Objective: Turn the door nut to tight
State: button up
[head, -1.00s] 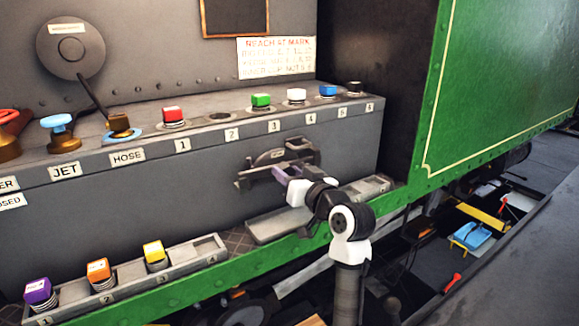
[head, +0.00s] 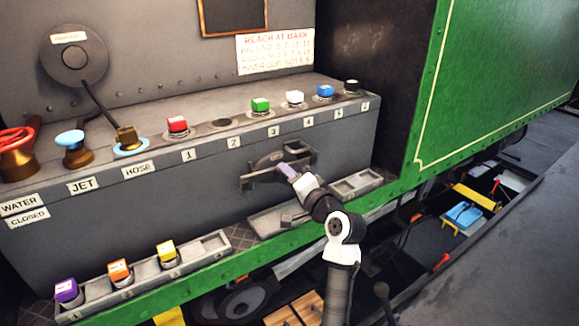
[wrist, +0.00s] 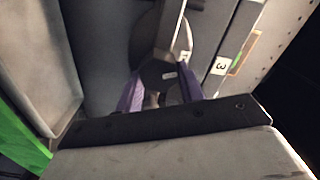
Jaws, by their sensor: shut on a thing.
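The firebox-style door is a dark round plate (head: 270,160) with a grey crossbar (head: 250,180), set in the grey front wall. My gripper (head: 286,171) reaches it from the front right, with its purple fingers at the middle of the bar. In the wrist view my gripper (wrist: 160,98) has one purple finger on each side of the door nut (wrist: 158,74), a dark round piece with a small pale mark. The fingers are shut on it. The head view hides most of the nut behind the gripper, and I cannot read how tight it is.
Above the door runs a ledge with red (head: 177,125), green (head: 260,105), white (head: 294,98) and blue (head: 325,92) capped pieces. Below is a tray (head: 205,249) with purple, orange and yellow caps. A green rail (head: 250,262) crosses under my arm.

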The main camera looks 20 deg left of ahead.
jog(key=shift+m+p, duration=2)
jog(key=shift+m, duration=0.3)
jog(key=shift+f, duration=0.1)
jog(key=o, duration=1)
jog(key=b+v, duration=0.4)
jog(key=v, duration=0.9)
jog(key=shift+s+d, duration=0.25)
jog(key=shift+d, duration=0.05)
